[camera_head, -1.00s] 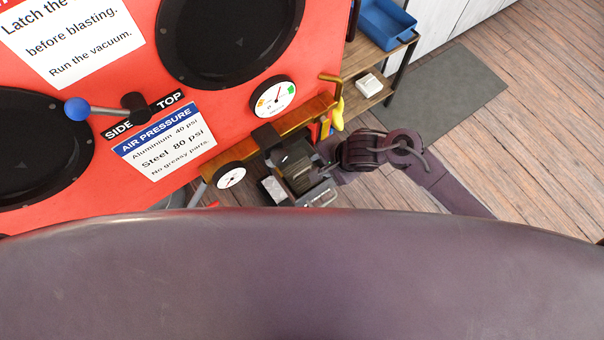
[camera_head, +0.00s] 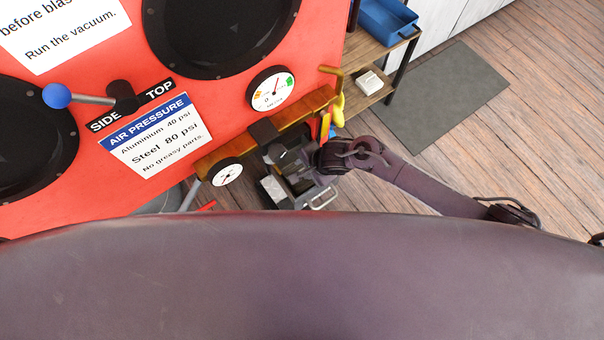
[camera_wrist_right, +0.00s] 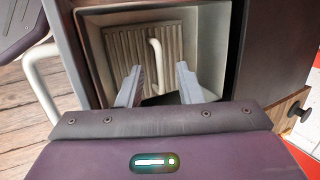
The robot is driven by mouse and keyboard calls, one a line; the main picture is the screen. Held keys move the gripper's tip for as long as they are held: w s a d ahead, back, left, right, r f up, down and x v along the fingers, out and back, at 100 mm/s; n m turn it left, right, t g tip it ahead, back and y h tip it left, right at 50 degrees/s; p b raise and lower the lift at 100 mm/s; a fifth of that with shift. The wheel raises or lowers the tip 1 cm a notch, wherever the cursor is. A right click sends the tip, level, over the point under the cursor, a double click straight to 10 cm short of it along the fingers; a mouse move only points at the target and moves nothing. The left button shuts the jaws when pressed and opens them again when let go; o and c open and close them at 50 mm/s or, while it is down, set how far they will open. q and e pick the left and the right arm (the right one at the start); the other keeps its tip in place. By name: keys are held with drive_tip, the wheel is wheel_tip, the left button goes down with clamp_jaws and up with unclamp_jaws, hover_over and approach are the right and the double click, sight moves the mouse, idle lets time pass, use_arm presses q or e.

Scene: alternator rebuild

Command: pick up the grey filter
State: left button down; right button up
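The grey filter (camera_wrist_right: 118,52) is a ribbed grey-beige panel with a pale upright bar handle (camera_wrist_right: 157,62). In the right wrist view it sits inside an open dark-rimmed box (camera_wrist_right: 226,88). My right gripper (camera_wrist_right: 158,76) is open, one finger on each side of the handle in the picture. Whether the fingers touch anything is not clear. In the head view my right gripper (camera_head: 298,182) is by the housing below the red cabinet, and the filter cannot be made out there. My left gripper is not in view.
The red blast cabinet (camera_head: 222,112) with gauges and a wooden ledge stands beside the right arm. A wooden shelf (camera_head: 385,62) holds a blue bin (camera_head: 388,20). A grey mat (camera_head: 440,95) lies on open floor at right. A pale curved tube (camera_wrist_right: 32,72) runs beside the box.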

drive_tip(key=shift+c, duration=0.3)
clamp_jaws()
drive_tip(key=shift+r, duration=0.1)
